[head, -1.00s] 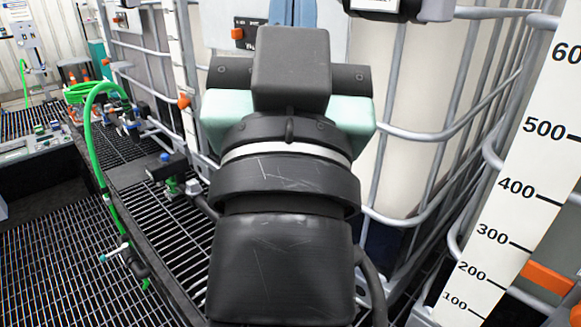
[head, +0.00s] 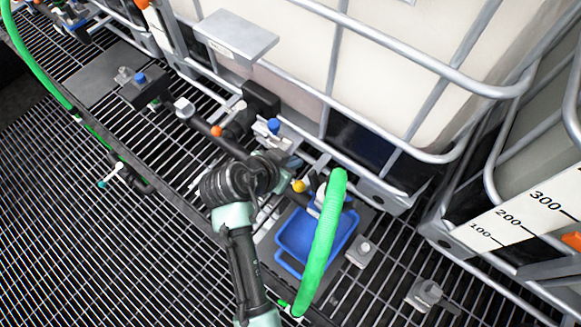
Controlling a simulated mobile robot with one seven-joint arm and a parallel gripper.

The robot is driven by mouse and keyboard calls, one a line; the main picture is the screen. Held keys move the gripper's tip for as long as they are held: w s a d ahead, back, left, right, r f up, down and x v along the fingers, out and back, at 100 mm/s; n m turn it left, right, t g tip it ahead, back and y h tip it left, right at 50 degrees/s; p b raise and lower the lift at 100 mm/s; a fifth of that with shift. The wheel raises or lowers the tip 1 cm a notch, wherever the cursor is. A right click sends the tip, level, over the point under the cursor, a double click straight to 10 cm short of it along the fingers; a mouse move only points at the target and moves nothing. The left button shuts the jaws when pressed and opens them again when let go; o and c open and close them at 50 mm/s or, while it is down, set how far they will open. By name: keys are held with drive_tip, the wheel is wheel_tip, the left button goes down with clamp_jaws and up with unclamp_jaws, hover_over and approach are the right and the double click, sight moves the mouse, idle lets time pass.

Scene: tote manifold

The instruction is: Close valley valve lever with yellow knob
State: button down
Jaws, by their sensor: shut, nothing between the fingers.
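The yellow knob (head: 299,185) of the valley valve lever shows near the middle of the head view, low by the front of the white tank. Its lever is mostly hidden by my arm and the fittings. A green hose (head: 325,240) stands just right of it. My gripper (head: 284,170) is just left of and above the knob in the picture, small and partly hidden behind my wrist. It is shut and holds nothing. I cannot tell whether it touches the knob or the lever.
An orange knob (head: 216,131) and a blue knob (head: 273,126) are on fittings nearby. A blue tray (head: 283,264) lies beneath the hose. The caged tank (head: 410,60) blocks the back. Open floor grating (head: 130,260) is at the left.

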drive_tip(key=f+p, duration=0.1)
drive_tip(key=f, duration=0.1)
drive_tip(key=f+p, duration=0.1)
drive_tip(key=shift+s+a+f+p, duration=0.2)
drive_tip(key=shift+f+p, duration=0.1)
drive_tip(key=shift+f, duration=0.25)
